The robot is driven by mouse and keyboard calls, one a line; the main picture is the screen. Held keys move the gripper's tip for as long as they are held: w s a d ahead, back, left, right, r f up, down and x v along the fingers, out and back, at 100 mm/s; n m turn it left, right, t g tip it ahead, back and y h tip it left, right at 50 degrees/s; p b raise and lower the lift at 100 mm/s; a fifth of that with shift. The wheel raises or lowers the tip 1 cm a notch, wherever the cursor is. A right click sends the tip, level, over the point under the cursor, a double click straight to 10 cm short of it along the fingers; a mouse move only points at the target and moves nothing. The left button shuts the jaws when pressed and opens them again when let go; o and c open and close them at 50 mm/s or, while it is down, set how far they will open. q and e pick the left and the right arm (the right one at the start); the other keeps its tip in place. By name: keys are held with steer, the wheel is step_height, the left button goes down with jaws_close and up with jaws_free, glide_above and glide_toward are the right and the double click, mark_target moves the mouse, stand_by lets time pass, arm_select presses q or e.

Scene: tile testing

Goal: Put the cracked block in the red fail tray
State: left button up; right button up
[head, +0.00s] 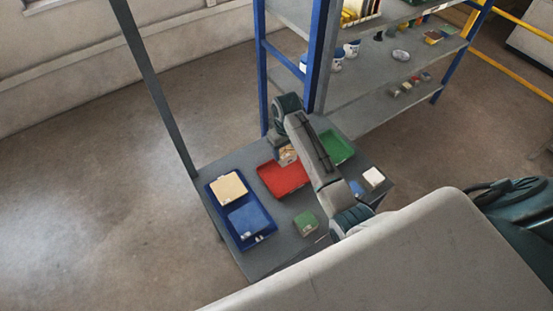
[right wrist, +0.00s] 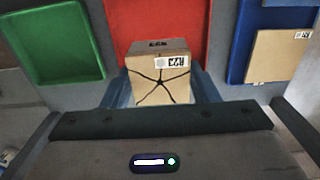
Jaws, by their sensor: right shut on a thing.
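A tan block (right wrist: 158,90) with black crack lines spreading over its face and a printed label is between the fingers of my right gripper (right wrist: 160,82), which is shut on it. In the head view, the block (head: 287,158) shows at the upper right edge of the red tray (head: 280,181), below my right wrist. In the right wrist view, the red tray (right wrist: 190,18) lies just beyond the block, which overlaps its edge in the picture. I cannot tell the block's exact height. The red tray's visible floor is empty. My left gripper is not in view.
A green tray (head: 338,148) stands right of the red one. A blue tray (head: 258,239) at left holds a tan block and a blue block. Shelves rise behind.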

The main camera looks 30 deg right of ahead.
steer(key=shift+s+f, duration=0.2)
steer(key=shift+f, duration=0.1)
step_height(320, 180, down, 8)
steer(key=shift+r+p, duration=0.15)
steer(key=shift+p, duration=0.9)
steer(key=shift+s+f, duration=0.1)
steer(key=shift+f, duration=0.45)
steer(key=o, duration=0.9)
steer(key=shift+f, duration=0.1)
steer(key=shift+o, duration=0.2)
step_height(320, 180, up, 12)
steer(key=shift+r+b, duration=0.15)
steer(key=shift+b, duration=0.85)
